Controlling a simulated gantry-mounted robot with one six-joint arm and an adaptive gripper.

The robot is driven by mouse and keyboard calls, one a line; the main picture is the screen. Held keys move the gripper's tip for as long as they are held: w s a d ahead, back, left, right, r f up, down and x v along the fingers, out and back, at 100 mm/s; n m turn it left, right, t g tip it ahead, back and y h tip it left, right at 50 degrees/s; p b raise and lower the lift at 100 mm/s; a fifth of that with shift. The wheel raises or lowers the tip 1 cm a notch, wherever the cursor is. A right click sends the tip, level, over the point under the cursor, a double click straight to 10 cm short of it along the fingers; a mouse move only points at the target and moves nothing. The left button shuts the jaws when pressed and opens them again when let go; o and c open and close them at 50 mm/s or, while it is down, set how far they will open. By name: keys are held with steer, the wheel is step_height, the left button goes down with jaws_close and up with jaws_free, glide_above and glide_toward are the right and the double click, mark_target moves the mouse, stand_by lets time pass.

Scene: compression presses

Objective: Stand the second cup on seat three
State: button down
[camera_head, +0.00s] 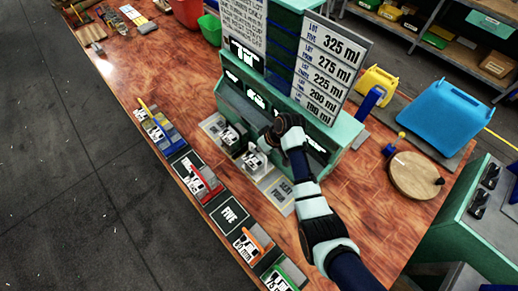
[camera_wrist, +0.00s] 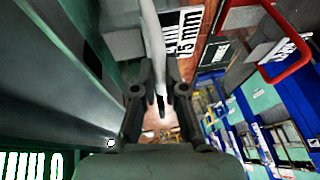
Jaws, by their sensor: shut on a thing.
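My gripper (camera_head: 268,143) is over the row of seats in front of the green press. In the wrist view its two fingers (camera_wrist: 160,95) are closed on the pale grey handle of a grey cup (camera_wrist: 122,42) with a white "mm" label. In the head view this cup (camera_head: 253,161) shows just below the fingers, at the seat beside the SEAT FOUR plate (camera_head: 281,190). I cannot tell whether it touches the seat. Another labelled grey cup (camera_head: 231,136) stands on the neighbouring seat to the upper left.
Along the front edge stand cups with blue (camera_head: 165,135), red (camera_head: 205,184), orange (camera_head: 254,243) and green (camera_head: 285,276) handles. The FIVE plate (camera_head: 231,213) between red and orange is bare. The press's green body (camera_head: 340,150) rises close behind my gripper.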

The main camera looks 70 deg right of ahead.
steer(key=shift+f, duration=0.1)
steer(key=c, duration=1.2)
jaws_free()
steer(key=p+v, duration=0.1)
steer(key=v, duration=1.1)
steer(key=shift+p, duration=0.3)
